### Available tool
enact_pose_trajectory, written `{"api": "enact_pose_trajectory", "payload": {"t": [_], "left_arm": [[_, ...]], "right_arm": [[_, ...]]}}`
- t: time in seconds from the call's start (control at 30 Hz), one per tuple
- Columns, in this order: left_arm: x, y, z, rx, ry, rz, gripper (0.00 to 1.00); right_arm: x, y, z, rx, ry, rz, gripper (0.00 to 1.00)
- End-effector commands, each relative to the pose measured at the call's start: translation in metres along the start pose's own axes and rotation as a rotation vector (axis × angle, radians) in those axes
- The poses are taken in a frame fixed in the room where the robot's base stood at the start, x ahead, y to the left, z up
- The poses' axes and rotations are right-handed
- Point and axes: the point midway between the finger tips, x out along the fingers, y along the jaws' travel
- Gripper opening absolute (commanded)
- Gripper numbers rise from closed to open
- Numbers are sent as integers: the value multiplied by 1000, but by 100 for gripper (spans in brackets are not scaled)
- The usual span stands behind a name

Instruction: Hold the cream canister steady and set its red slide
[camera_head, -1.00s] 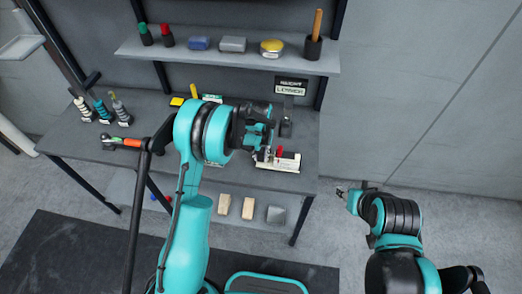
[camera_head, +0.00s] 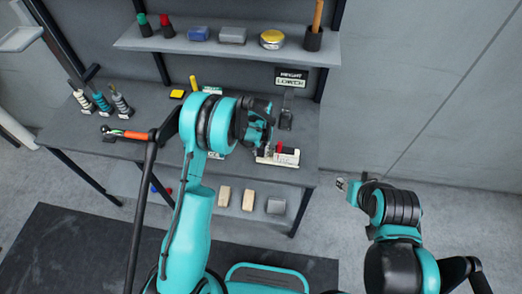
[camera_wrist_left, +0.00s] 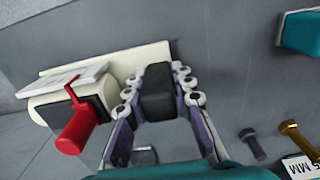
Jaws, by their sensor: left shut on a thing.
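The cream canister (camera_head: 286,158) lies on the bench near its right front edge. In the left wrist view its cream body (camera_wrist_left: 115,62) shows at the left, with a red slide (camera_wrist_left: 78,130) standing out of a dark slot. The red slide also shows in the head view (camera_head: 279,147). My left gripper (camera_wrist_left: 158,88) is shut on a black block (camera_wrist_left: 156,100) at the cream body. In the head view my left gripper (camera_head: 265,150) partly hides the canister. My right gripper (camera_head: 343,185) is apart from it, off the bench's right end; its jaws are too small to read.
A shelf (camera_head: 180,42) above the bench (camera_head: 145,155) holds several items. Bottles (camera_head: 101,101) and an orange-handled tool (camera_head: 133,135) are at the left. Bolts (camera_wrist_left: 297,138) lie right of my left gripper.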

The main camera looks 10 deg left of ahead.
Motion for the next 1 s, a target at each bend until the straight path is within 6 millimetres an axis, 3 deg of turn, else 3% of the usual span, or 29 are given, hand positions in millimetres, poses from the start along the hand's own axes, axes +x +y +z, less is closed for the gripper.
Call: {"api": "enact_pose_trajectory", "payload": {"t": [1.0], "left_arm": [[8, 0, 0, 0, 0, 0, 0]], "right_arm": [[0, 0, 0, 0, 0, 0, 40]]}}
